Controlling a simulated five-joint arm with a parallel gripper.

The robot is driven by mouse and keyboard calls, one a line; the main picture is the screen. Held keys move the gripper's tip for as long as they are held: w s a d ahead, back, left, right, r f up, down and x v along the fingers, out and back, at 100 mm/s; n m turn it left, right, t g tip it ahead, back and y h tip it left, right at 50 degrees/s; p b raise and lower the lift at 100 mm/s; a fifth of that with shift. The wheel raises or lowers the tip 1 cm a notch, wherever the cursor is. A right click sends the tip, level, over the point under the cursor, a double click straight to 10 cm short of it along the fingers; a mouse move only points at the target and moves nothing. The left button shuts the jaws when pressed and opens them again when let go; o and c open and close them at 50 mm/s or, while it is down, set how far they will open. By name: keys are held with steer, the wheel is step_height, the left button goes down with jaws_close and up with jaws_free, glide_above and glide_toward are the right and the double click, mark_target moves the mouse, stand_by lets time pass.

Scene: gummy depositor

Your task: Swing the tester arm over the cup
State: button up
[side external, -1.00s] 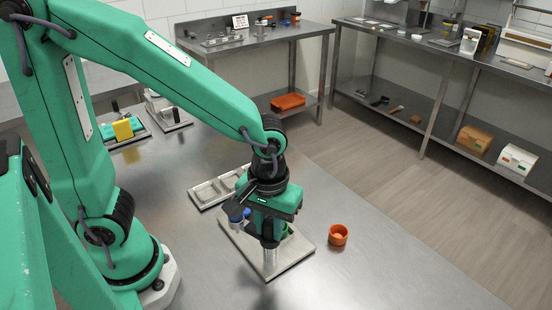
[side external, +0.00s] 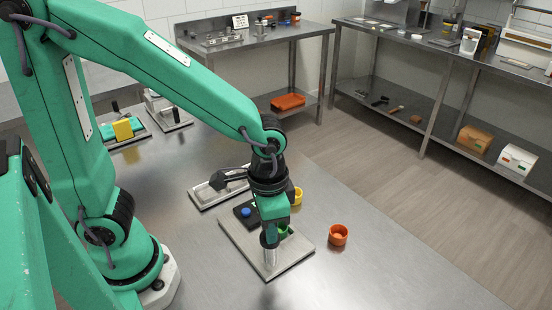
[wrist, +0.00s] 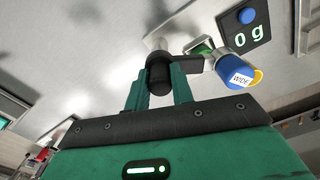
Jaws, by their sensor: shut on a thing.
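My gripper (side external: 270,238) is shut on a dark knob (wrist: 159,74) in the wrist view. The knob sits atop a metal post (side external: 271,260) on a flat steel base plate (side external: 250,251). A yellow part (side external: 298,196) shows behind my wrist in the side view. A small orange cup (side external: 338,238) stands on the table right of the plate. A green piece (side external: 283,231) is mostly hidden behind my gripper.
A green and yellow device (side external: 123,129) stands farther back. The table right of the cup is clear.

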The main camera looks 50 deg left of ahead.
steer(key=shift+r+m, duration=0.1)
steer(key=shift+m, duration=1.6)
steer(key=o, duration=1)
steer(key=shift+r, duration=3.9)
steer(key=shift+a, duration=0.1)
